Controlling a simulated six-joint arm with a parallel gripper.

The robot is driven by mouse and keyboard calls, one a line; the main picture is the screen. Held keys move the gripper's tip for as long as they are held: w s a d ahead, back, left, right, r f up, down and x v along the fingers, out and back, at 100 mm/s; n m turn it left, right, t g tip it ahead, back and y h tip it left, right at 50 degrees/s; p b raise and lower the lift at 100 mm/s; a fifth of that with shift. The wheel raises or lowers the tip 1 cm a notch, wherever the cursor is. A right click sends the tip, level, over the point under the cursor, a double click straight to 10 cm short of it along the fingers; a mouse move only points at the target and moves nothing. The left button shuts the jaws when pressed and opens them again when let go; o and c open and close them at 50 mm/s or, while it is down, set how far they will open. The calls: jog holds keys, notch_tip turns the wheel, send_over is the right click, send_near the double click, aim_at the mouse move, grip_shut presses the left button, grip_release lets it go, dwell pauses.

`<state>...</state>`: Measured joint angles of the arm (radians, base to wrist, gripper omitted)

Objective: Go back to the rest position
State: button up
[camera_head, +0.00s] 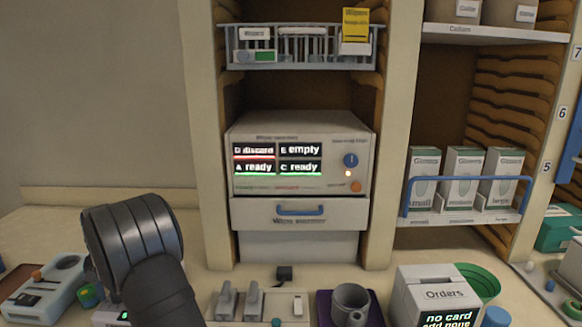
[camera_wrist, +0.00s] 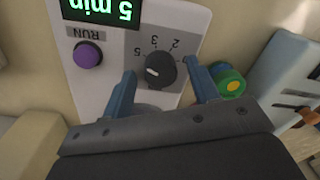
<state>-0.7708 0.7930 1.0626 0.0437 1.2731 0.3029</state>
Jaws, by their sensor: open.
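My gripper (camera_wrist: 160,70) is open in the wrist view, with one blue finger at each side of a black dial knob (camera_wrist: 162,74). I cannot tell whether the fingers touch the knob. The knob is on a white timer panel with the numbers 2 to 5 around it. Its green display (camera_wrist: 100,12) reads "5 min" upside down, and a purple RUN button (camera_wrist: 88,54) sits at the left. In the head view my dark arm covers the lower left and my gripper is hidden; only a little of the white timer unit (camera_head: 108,317) shows there.
A green and blue round cap (camera_wrist: 228,82) is close beside the right finger. A white device (camera_head: 48,290) stands at the left. A purple tray (camera_head: 324,310) with a grey mortar, an Orders box (camera_head: 418,280) and a warmer cabinet (camera_head: 300,213) are to the right.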

jog(key=m, duration=0.4)
jog(key=shift+m, duration=1.9)
jog(key=shift+o, duration=0.5)
